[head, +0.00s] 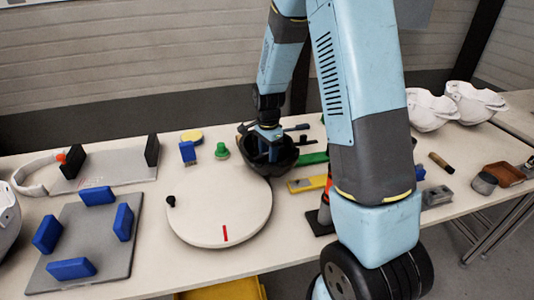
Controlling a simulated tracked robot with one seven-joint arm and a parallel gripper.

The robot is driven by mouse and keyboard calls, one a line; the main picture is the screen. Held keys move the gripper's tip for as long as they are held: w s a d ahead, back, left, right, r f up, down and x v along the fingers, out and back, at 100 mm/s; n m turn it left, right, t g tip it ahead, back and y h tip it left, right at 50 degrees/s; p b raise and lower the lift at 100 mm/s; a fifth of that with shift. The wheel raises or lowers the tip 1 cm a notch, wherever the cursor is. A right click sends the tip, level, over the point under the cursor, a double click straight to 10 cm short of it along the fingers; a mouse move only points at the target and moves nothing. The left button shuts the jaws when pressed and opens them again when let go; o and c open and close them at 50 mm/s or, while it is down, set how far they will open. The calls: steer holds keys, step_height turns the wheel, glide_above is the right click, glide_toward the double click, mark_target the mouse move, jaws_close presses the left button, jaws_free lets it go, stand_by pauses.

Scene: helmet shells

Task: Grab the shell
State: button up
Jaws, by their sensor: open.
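A dark, bowl-like helmet shell (258,166) lies on the table at the back middle, with its hollow side facing up. My gripper (270,146) points down over this shell, and its open fingers reach into or just above the hollow. I cannot tell whether the fingers touch the shell wall. Two white shells (428,112) (475,102) sit at the right end of the table. Part of another white shell (5,215) shows at the left edge.
A round white turntable (215,222) with a red mark lies in front of the dark shell. A grey plate with blue blocks (75,240) is at left, and a plate with black uprights (105,172) is behind it. A yellow level (305,184) and small tools lie right of the shell.

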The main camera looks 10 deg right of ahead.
steer(key=s+d+r+n+t, duration=0.1)
steer(key=s+r+n, duration=0.15)
steer(key=r, duration=0.75)
steer(key=s+d+r+n, duration=0.1)
steer(key=s+r, duration=0.2)
steer(key=r, duration=0.6)
steer(key=s+d+r+n+t, duration=0.1)
steer(key=s+r+n, duration=0.3)
steer(key=s, duration=0.6)
steer(key=s+d+r+n+t, duration=0.2)
steer(key=s+r+n, duration=0.3)
steer(key=s, duration=0.5)
steer(key=shift+s+r+t, duration=0.25)
steer(key=shift+r+t, duration=0.45)
steer(key=shift+r, duration=0.05)
steer(key=shift+o, duration=0.3)
steer(key=shift+s+a+n, duration=0.2)
steer(key=shift+s+n, duration=0.3)
steer(key=shift+n, duration=0.05)
steer(key=shift+s, duration=0.1)
steer(key=shift+c, duration=0.7)
